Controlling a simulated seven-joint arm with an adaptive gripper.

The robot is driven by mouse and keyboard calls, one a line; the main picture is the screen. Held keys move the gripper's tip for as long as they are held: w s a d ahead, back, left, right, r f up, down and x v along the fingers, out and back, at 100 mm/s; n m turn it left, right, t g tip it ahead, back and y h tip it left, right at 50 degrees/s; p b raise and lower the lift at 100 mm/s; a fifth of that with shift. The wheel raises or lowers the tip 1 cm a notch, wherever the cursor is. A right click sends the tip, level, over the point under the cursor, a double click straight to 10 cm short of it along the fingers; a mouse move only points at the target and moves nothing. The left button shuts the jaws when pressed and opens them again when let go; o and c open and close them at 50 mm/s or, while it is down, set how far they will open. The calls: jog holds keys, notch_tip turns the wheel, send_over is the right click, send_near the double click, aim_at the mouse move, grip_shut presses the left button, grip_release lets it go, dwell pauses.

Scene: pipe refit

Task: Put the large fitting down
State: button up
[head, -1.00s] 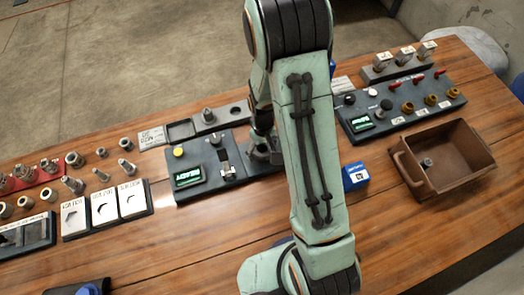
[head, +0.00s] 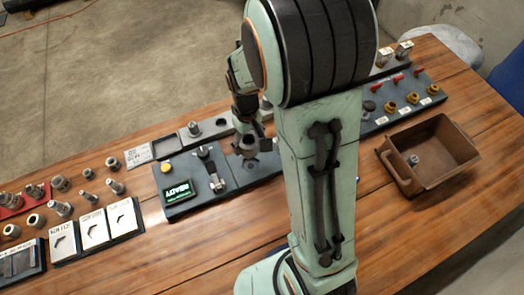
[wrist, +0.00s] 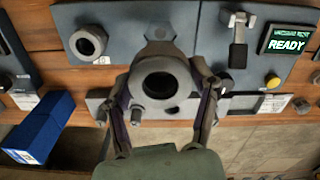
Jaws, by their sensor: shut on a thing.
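The large fitting (wrist: 160,84) is a thick grey collar with a round hole, in the middle of the wrist view. My gripper (wrist: 164,98) is shut on it, one finger at each side. In the head view my gripper (head: 247,145) is over the back part of the dark station panel (head: 207,203), and the fitting shows only small and partly hidden there. In the wrist view the fitting overlaps the panel and a grey strip with holes (wrist: 232,104). I cannot tell whether it touches either.
The panel's screen reads READY (wrist: 289,40), beside a lever (wrist: 238,42). Another grey ring (wrist: 88,42) sits on a plate to the left. A blue box (wrist: 40,128) lies lower left. A brown bin (head: 436,160) holds a small fitting. Several fittings and cards stand at the table's left.

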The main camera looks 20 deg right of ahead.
jog(key=shift+r, duration=1.15)
notch_tip(320, 180, up, 4)
jog(key=shift+r, duration=0.1)
jog(key=s+d+m, duration=0.6)
jog(key=s+d, duration=0.2)
jog(key=d, duration=0.2)
jog(key=s+d+m, duration=0.7)
jog(key=s+d, duration=0.1)
jog(key=d, duration=0.3)
jog(key=s+d+m, duration=0.2)
jog(key=s+m, duration=0.3)
jog(key=s, duration=0.5)
notch_tip(320, 180, down, 17)
jog(key=shift+s+d+r, duration=0.1)
jog(key=shift+s+d, duration=0.05)
